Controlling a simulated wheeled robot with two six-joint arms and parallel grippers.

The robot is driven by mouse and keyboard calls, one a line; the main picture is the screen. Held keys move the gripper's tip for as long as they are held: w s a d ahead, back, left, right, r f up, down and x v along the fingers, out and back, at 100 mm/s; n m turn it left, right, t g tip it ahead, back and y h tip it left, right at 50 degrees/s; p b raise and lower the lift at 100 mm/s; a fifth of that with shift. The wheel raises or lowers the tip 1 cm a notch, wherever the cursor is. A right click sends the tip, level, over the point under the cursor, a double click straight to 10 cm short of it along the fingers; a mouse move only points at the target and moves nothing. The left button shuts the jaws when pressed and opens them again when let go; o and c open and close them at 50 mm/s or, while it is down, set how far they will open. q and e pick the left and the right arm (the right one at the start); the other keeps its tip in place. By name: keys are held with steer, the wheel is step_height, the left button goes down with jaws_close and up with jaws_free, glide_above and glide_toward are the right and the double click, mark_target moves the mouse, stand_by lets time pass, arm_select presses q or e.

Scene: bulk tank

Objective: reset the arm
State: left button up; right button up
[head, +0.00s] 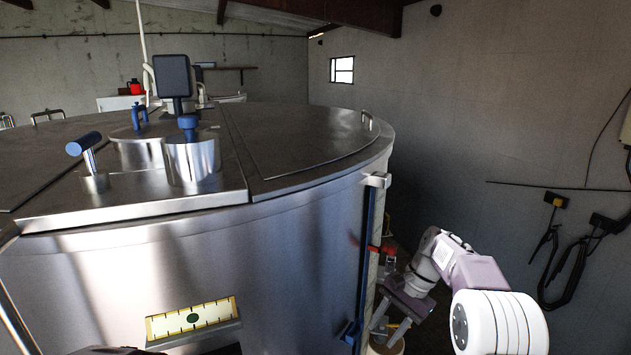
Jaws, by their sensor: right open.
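My right arm comes in at the lower right, with a white rounded joint and a purple-grey link. Its right gripper (388,324) hangs to the right of the steel tank (290,250), beside the tank's blue-edged upright gauge. The gripper points down with its fingers apart, and I see nothing held between them. I cannot tell whether it touches anything behind it. My left gripper does not show; a dark shape at the bottom edge left of centre is too cut off to identify.
The tank lid carries a blue-handled lever (84,144), a steel cap with a blue knob (190,155) and a dark box (173,76). A yellow scale plate (192,319) sits on the tank front. Black cables (565,265) hang on the right wall.

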steer(key=s+f+n+h+b, duration=0.1)
steer(key=s+f+n, duration=0.2)
steer(key=s, duration=0.4)
steer(key=s+d+f+n+t+h+b, duration=0.1)
steer(key=s+f+n+h, duration=0.1)
steer(key=s+f, duration=0.3)
steer(key=s+f+n+h+b, duration=0.1)
steer(key=s+f+n, duration=0.2)
steer(key=s, duration=0.6)
steer(key=shift+d+f+n+t+b, duration=0.2)
steer(key=shift+f+n+t+b, duration=0.2)
steer(key=shift+f, duration=0.3)
steer(key=shift+s, duration=0.25)
steer(key=shift+w, duration=0.1)
